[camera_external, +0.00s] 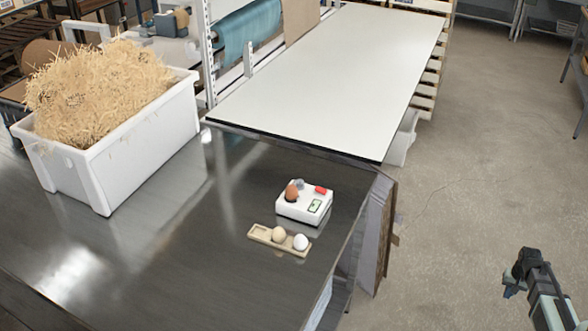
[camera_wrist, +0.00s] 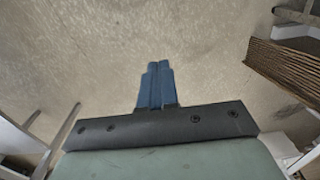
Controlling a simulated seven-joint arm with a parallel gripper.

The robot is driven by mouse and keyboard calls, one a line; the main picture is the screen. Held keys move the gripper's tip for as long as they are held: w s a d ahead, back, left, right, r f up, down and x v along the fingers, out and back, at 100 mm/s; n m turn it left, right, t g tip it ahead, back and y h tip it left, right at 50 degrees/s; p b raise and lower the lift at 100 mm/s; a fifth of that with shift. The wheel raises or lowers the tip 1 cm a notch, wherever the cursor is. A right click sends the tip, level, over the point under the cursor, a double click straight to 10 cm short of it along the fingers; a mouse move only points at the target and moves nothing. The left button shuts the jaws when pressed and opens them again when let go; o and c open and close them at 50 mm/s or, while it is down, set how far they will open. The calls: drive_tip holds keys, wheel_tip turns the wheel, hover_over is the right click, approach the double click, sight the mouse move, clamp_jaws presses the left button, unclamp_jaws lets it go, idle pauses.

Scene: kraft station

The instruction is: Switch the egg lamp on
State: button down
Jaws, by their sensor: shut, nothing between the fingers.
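The egg lamp (camera_external: 304,205) is a small white box on the dark metal table. A brown egg (camera_external: 292,193) sits on its top left, a grey knob-like part (camera_external: 299,184) is behind the egg, and a red button (camera_external: 321,190) is at its back right. Whether the lamp is lit cannot be told. My gripper (camera_external: 513,284) is at the lower right, over the floor and well away from the lamp. In the wrist view my gripper (camera_wrist: 157,72) has its blue fingers together, with nothing between them.
A wooden egg holder (camera_external: 260,234) with a beige egg (camera_external: 279,233) and a white egg (camera_external: 301,242) lies in front of the lamp. A white crate (camera_external: 150,150) of straw stands left. A white-topped table (camera_external: 330,70) is behind. The wrist view shows floor and cardboard (camera_wrist: 290,65).

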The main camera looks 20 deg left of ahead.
drive_tip(key=w+a+r, duration=0.4)
drive_tip(key=a+r, duration=0.1)
drive_tip(key=a, duration=0.3)
drive_tip(key=w+a+r, duration=0.4)
drive_tip(key=a, duration=0.4)
drive_tip(key=a+r+y, duration=0.1)
drive_tip(key=a+r, duration=0.5)
drive_tip(key=a, duration=0.5)
drive_tip(key=a+r, duration=0.7)
drive_tip(key=a, duration=0.3)
wheel_tip(320, 180, up, 28)
drive_tip(key=y, duration=0.1)
hover_over(318, 189)
drive_tip(key=d, duration=0.3)
drive_tip(key=shift+d, duration=0.2)
drive_tip(key=shift+f, duration=0.1)
drive_tip(key=a+f, duration=0.1)
drive_tip(key=f, duration=0.3)
drive_tip(key=a+f, duration=0.1)
drive_tip(key=f, duration=0.4)
drive_tip(key=a+f, duration=0.1)
drive_tip(key=f, duration=0.3)
drive_tip(key=shift+f, duration=0.35)
